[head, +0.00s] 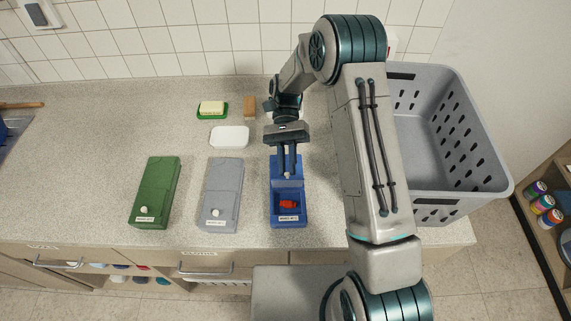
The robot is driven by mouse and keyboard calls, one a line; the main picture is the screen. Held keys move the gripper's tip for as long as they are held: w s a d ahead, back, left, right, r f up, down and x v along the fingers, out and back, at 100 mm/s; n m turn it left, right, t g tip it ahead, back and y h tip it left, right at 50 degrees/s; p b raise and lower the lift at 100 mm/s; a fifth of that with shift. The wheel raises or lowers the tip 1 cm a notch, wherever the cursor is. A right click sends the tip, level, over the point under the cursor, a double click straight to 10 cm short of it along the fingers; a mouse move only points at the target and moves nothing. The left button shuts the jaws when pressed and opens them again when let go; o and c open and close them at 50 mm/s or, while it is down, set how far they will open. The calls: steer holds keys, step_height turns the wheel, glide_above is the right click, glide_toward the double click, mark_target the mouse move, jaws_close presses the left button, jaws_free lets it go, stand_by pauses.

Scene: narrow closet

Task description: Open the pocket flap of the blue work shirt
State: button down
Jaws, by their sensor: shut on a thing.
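The blue work shirt (275,217) lies on the counter as a block-like folded shape, the rightmost of three in a row. Its pocket is open at the near half, with a red object (288,204) showing inside and a white label on the front edge. The pocket flap (277,184) looks raised at the far side of the opening. My gripper (287,174) points down over the flap, shut on its small pale knob. The fingers partly hide the flap and the shirt's far end.
A grey shirt (222,185) and a green shirt (157,185), each with a pale knob, lie to the left. Behind are a white dish (230,136), a yellow-and-green sponge (212,109) and a brown block (249,106). A grey basket (450,130) stands right, beyond my arm.

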steer(key=shift+w+a+f+g, duration=0.1)
steer(key=shift+w+f+g, duration=0.1)
steer(key=shift+w+g, duration=0.5)
steer(key=shift+w+a+f+g, duration=0.15)
steer(key=shift+w+g, duration=0.2)
steer(key=shift+g, duration=0.55)
steer(key=shift+w, duration=0.1)
steer(key=c, duration=1.4)
jaws_free()
